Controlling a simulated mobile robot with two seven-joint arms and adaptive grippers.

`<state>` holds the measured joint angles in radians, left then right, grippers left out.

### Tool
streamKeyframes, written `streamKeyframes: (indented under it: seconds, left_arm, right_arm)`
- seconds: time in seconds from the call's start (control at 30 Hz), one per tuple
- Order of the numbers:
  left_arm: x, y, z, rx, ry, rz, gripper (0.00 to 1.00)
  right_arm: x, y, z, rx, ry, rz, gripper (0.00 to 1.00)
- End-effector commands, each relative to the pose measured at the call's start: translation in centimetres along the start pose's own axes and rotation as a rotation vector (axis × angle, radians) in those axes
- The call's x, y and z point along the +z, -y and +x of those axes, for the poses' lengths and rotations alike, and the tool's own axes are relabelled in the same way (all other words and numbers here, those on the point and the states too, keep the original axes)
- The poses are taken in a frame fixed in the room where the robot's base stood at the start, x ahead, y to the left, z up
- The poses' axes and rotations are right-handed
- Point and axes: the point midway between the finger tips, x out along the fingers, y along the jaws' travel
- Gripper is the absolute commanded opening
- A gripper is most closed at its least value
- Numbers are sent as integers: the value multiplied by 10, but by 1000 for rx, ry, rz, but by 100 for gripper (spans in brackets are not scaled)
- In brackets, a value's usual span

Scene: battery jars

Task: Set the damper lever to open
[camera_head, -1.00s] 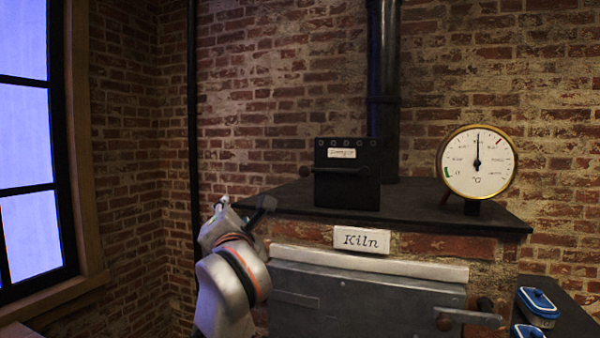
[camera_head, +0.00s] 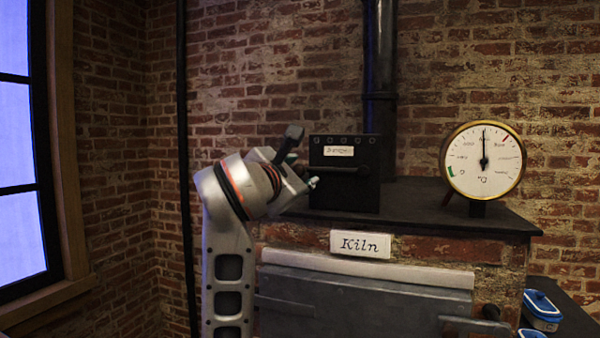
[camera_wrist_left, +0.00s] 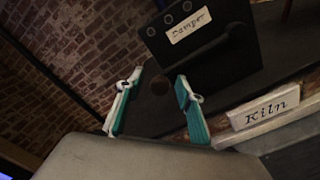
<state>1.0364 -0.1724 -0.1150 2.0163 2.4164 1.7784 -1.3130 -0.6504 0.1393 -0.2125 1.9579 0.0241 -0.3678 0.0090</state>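The damper is a black box (camera_head: 362,190) with a white label, standing on the kiln top. Its dark lever (camera_head: 350,171) lies about level across the front, its knob end pointing left. My left gripper (camera_head: 303,160) is at the box's left side, by the lever's knob end. In the left wrist view, my left gripper (camera_wrist_left: 160,78) has its green-padded fingers apart. Contact with the knob cannot be told. My right gripper is out of view.
A round dial gauge (camera_head: 483,162) stands right of the box on the kiln top (camera_head: 430,218). A stove pipe (camera_head: 379,70) rises behind the box. The "Kiln" sign (camera_head: 360,244) is below the top's front edge. A blue-lidded jar (camera_head: 541,308) sits at lower right.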

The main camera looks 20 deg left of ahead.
Motion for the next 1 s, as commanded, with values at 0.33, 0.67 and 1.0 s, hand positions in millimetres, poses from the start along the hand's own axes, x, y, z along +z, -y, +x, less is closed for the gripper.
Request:
streamKeyframes:
  seconds: [0.33,0.67,1.0]
  left_arm:
    - [0,0,7,1,0,0,37]
    - [0,-1,7,2,0,-1,0]
    - [9,-4,6,5,2,39,0]
  right_arm:
    - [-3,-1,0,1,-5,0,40]
    - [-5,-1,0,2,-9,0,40]
    - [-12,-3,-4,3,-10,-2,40]
